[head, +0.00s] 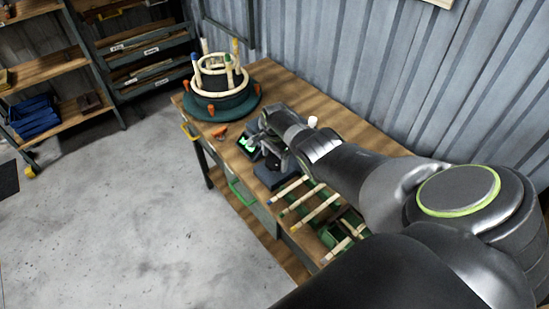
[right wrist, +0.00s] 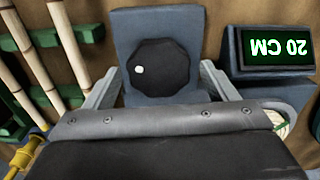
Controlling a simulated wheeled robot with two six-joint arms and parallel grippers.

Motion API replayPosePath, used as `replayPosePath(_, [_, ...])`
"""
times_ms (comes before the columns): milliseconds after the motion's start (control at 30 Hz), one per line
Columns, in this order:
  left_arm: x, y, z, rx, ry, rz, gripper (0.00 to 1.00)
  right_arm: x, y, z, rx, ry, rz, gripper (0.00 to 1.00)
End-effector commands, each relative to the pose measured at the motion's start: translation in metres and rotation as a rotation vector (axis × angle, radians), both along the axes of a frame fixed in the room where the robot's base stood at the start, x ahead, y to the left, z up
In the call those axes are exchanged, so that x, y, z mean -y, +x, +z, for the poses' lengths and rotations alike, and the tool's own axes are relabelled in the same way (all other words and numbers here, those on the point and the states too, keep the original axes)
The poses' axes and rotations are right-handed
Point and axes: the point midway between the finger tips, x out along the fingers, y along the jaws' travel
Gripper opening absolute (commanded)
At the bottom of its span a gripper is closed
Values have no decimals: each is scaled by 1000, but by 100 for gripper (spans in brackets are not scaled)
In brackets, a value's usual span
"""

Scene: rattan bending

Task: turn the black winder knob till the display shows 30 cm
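My right gripper (right wrist: 160,70) is open, one finger on each side of the knob with a visible gap at both sides. In the head view my right gripper (head: 277,157) is over the winder and largely hides the knob. My left gripper is not in view.
The wooden bench (head: 345,113) runs along a corrugated wall. A round green former (head: 222,103) with pale rattan rings and upright pegs stands at its far end. An orange clamp (head: 220,132) lies nearby. Several rattan poles (head: 317,214) lie on green racks at the near side.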

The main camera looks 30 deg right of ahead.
Motion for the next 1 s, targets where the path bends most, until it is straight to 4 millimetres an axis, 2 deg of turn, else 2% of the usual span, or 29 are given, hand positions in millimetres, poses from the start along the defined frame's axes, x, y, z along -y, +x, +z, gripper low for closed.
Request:
replayPosePath(233, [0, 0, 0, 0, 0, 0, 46, -1, -1, -1, -2, 2, 0, 79])
replayPosePath(367, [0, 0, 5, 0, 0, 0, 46, -1, -1, 6, -2, 2, 0, 79])
replayPosePath(567, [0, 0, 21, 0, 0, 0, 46, 0, -1, 33, -1, 1, 1, 79])
replayPosePath(767, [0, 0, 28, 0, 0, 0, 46, 0, -1, 61, 0, 1, 1, 79])
replayPosePath(1000, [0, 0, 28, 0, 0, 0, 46, 0, 0, 98, 2, 0, 0, 79])
